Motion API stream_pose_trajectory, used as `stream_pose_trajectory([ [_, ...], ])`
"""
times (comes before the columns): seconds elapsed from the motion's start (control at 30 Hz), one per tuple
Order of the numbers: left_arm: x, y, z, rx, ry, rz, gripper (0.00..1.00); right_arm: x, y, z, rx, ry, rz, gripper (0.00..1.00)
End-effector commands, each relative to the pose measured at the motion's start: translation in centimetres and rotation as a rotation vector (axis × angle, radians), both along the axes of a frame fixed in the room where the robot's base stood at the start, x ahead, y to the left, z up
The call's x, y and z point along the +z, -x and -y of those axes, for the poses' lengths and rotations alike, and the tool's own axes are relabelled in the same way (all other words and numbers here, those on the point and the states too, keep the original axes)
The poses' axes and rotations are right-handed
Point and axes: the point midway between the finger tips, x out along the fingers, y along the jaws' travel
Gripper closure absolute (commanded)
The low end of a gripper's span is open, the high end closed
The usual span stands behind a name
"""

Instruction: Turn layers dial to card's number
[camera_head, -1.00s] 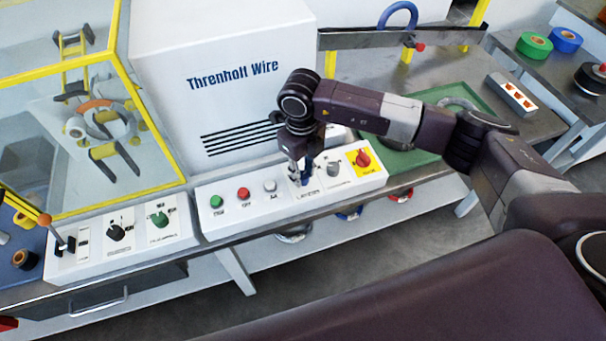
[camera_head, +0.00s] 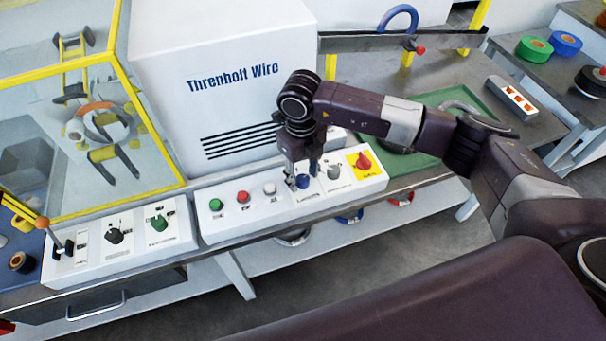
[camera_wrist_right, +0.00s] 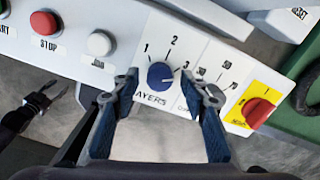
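The layers dial is a blue knob (camera_wrist_right: 160,76) on a white panel, with the numbers 1, 2 and 3 printed around it. It also shows in the head view (camera_head: 303,182). I cannot make out where its pointer stands. My right gripper (camera_wrist_right: 168,87) is open. Its two blue-padded fingers are apart with the dial between and just beyond their tips, not clamped on it. It shows over the dial in the head view (camera_head: 302,177). A dark gripper (camera_wrist_right: 40,98), seemingly my left, shows at the left of the wrist view. No readable card shows.
Green, red (camera_head: 243,197) and white (camera_head: 269,188) buttons sit left of the dial. A grey knob (camera_head: 333,171) and a red knob on yellow (camera_head: 363,160) sit close on its right. The white machine housing (camera_head: 225,80) rises behind.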

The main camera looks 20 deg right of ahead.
Motion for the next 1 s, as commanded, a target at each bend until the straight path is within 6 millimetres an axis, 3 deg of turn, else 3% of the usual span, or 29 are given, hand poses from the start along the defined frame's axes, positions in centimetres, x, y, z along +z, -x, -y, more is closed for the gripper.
stream_pose_trajectory([
  [0.37, 0.0, 0.1, 0.0, 0.0, 0.0, -0.001, 0.6, 0.9, 0.0, 0.0, 0.002, -0.001, 0.001, 0.59],
  [0.8, 0.0, 0.0, 0.0, 0.0, 0.0, 0.0, 0.6, 9.5, 0.0, -0.2, 0.0, 0.0, 0.002, 0.59],
  [1.0, 0.0, 0.0, 0.0, 0.0, 0.0, 0.0, 0.6, 11.6, 0.1, -0.2, 0.001, -0.001, 0.0, 0.59],
])
